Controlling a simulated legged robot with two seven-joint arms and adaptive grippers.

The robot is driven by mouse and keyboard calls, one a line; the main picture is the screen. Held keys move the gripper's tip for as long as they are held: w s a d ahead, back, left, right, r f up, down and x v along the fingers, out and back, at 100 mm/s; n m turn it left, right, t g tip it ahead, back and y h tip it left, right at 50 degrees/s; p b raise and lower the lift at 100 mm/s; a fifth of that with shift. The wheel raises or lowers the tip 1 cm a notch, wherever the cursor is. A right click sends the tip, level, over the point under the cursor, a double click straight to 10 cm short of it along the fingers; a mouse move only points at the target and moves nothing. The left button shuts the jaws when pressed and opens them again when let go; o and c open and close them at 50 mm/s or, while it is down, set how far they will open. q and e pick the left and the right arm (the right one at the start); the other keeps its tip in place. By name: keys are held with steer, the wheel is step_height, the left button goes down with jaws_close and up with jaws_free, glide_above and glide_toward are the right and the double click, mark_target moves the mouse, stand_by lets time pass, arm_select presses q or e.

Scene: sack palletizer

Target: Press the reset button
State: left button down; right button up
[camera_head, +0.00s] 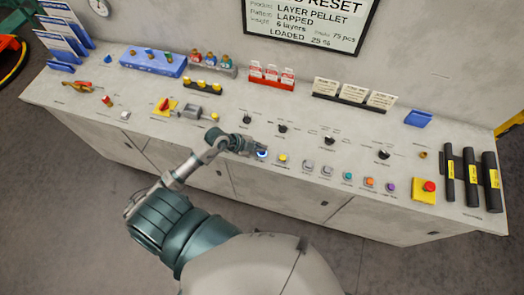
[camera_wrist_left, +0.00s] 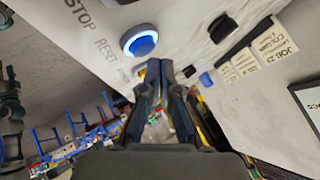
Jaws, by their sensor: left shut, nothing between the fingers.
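The reset button (camera_head: 262,154) is a round blue button with a lit ring on the sloping grey console top. In the left wrist view the blue button (camera_wrist_left: 140,41) sits in a pale ring, with the printed word RESET beside it. My left gripper (camera_head: 254,150) is shut and empty, with its tips right beside the button. In the left wrist view my left gripper (camera_wrist_left: 160,66) has its fingers together, just below and right of the button. I cannot tell whether the tips touch the panel. My right gripper is not in view.
A yellow button (camera_head: 282,159) lies just right of the blue one, with several more buttons along that row. Black knobs (camera_head: 282,128) stand behind. A red emergency stop (camera_head: 429,187) is at the right. Card holders (camera_head: 271,76) line the back, below a wall sign (camera_head: 310,20).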

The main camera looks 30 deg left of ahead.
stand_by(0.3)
arm_select(q)
steer(key=shift+f, duration=0.3)
steer(key=shift+f, duration=0.5)
stand_by(0.6)
steer(key=shift+r+p, duration=0.1)
steer(key=shift+p, duration=0.2)
steer(key=shift+r+p, duration=0.8)
steer(key=shift+p, duration=0.4)
